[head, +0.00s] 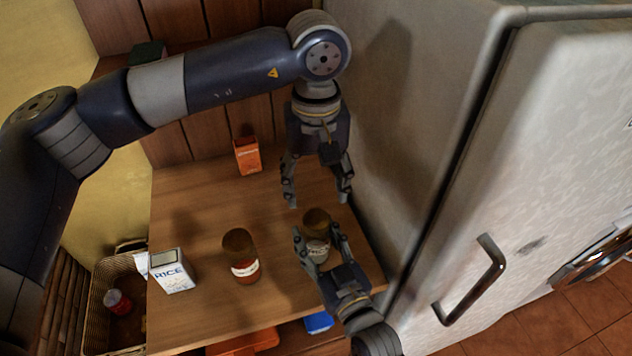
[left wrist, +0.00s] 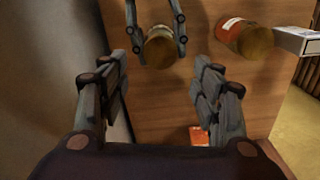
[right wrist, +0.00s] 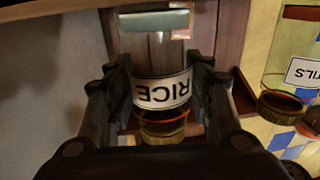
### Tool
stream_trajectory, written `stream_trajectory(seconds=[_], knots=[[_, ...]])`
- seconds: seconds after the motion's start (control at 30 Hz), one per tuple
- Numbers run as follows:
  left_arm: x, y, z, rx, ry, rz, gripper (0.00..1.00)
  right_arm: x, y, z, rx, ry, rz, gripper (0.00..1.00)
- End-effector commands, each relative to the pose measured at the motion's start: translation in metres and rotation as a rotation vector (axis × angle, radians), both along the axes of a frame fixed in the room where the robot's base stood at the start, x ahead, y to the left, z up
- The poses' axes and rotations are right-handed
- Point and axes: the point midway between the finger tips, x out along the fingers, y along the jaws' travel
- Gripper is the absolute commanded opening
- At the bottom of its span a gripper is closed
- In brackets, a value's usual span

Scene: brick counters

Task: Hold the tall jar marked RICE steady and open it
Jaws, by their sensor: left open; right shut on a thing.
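The tall RICE jar (head: 317,250) stands on the wooden counter near the fridge, with a brownish-gold lid (head: 317,217) on top. Its RICE label (right wrist: 163,92) shows inverted in the right wrist view. My right gripper (head: 318,240) is shut on the jar's body, one finger on each side below the lid. My left gripper (head: 319,198) is open and empty, above and behind the jar in the head view. In the left wrist view the lid (left wrist: 160,48) lies beyond its open fingertips (left wrist: 160,75), apart from them.
A second lidded jar (head: 240,258) stands left of the RICE jar; its label ends in "TILS" (right wrist: 303,71). A white RICE box (head: 171,271) and an orange box (head: 247,155) stand on the counter. The fridge (head: 480,200) bounds the right side. A basket (head: 97,300) sits at left.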

Motion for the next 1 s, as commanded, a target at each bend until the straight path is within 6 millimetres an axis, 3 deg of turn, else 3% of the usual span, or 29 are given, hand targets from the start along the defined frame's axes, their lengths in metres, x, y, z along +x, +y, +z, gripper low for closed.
stream_trajectory(seconds=[0.2,0.37,0.8,1.0], knots=[[0.000,0.000,0.000,0.000,0.000,-0.180,0.59,0.000,0.000,0.000,0.000,0.001,0.000,0.00],[0.000,0.000,-0.007,0.001,0.001,-0.216,0.59,0.000,0.000,0.000,0.000,0.001,0.000,0.00],[0.000,0.001,-0.069,0.001,0.002,-0.214,0.59,0.000,0.000,0.000,0.000,0.001,0.000,0.00],[0.000,0.001,-0.080,0.001,0.000,-0.214,0.59,0.000,0.000,0.000,0.000,0.001,0.000,0.00]])
